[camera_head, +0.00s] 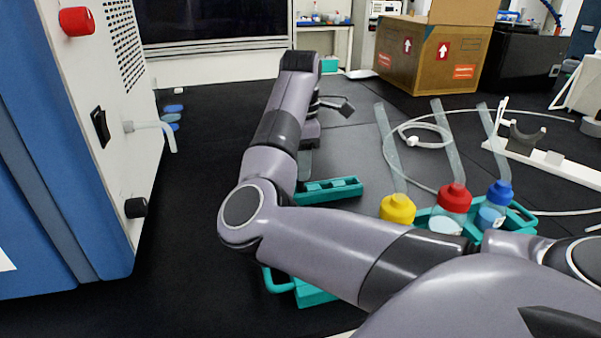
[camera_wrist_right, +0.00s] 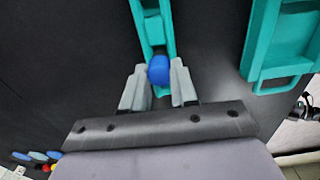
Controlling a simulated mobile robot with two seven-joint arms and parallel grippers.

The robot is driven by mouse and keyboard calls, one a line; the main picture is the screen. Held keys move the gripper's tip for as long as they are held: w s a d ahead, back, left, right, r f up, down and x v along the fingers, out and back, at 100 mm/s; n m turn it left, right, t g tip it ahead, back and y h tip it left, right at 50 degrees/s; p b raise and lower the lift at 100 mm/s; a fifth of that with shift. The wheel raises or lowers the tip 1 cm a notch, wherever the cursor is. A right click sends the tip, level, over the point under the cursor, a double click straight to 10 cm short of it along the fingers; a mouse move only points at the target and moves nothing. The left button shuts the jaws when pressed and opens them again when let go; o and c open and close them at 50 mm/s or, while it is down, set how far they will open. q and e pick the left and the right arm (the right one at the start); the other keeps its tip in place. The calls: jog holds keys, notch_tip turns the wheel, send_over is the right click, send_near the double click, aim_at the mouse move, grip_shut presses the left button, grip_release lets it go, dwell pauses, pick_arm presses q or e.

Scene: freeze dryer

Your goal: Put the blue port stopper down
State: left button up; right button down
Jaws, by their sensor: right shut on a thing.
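The blue port stopper (camera_wrist_right: 158,69) sits between the fingertips of my right gripper (camera_wrist_right: 157,82) in the right wrist view. The gripper is shut on it. Behind the stopper in that view is a narrow teal holder (camera_wrist_right: 151,22); I cannot tell whether the stopper touches it. In the head view my right arm reaches across the bench and its hand is by a small teal holder (camera_head: 334,189). The arm hides the stopper there. My left gripper is not in view.
A white and blue machine (camera_head: 95,130) stands at left, with several blue pieces (camera_head: 172,110) beside it. Bottles with yellow (camera_head: 397,208), red (camera_head: 454,197) and blue (camera_head: 499,193) caps stand at right in a teal rack. A cardboard box (camera_head: 425,60) is behind.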

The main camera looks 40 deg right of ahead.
notch_tip(320, 180, down, 2)
jog(key=shift+f, duration=0.1)
jog(key=c, duration=0.9)
grip_release()
notch_tip(320, 180, up, 12)
jog(key=shift+r+p, duration=0.1)
jog(key=shift+p, duration=0.7)
jog(key=shift+s+a, duration=0.1)
